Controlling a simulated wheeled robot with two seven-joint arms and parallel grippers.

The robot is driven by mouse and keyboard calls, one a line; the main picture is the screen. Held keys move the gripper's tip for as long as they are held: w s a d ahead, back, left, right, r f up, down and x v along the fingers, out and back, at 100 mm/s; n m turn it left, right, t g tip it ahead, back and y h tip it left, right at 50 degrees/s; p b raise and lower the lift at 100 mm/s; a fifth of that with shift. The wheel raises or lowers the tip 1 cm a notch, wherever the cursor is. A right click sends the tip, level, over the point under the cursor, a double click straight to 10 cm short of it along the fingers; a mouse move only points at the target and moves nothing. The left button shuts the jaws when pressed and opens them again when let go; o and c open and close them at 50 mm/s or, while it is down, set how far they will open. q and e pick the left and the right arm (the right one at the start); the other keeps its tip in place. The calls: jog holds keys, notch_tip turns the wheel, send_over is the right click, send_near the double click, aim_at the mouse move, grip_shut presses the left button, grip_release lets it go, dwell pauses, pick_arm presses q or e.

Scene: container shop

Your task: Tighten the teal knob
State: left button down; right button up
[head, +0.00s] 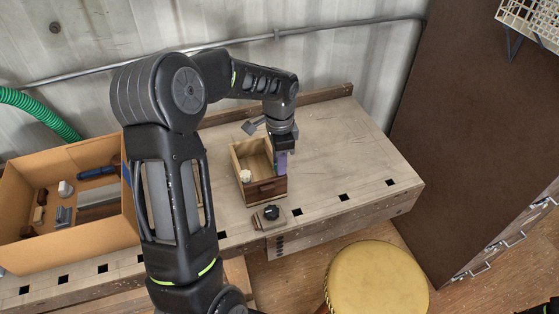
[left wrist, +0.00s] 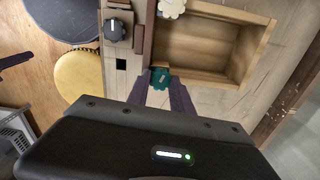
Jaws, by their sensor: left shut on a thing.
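The teal knob (left wrist: 160,78) shows in the left wrist view between the purple fingers of my left gripper (left wrist: 161,84). The gripper is shut on the knob, at the wall of an open wooden box (left wrist: 250,60). In the head view my left gripper (head: 281,165) points down at the right part of the box (head: 240,187), and the teal knob is hidden there.
A white knob (head: 245,176) is at the box's left side. A black knob (head: 271,213) sits on a small block at the workbench's (head: 340,150) front edge. An orange bin (head: 80,235) with tools stands left. A yellow stool (head: 378,280) stands in front. The bench's right part is clear.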

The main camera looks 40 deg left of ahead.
pick_arm(q)
jog(key=c, duration=1.1)
grip_release()
notch_tip(320, 180, up, 8)
jog(key=shift+f+b, duration=0.1)
jog(key=shift+b, duration=0.45)
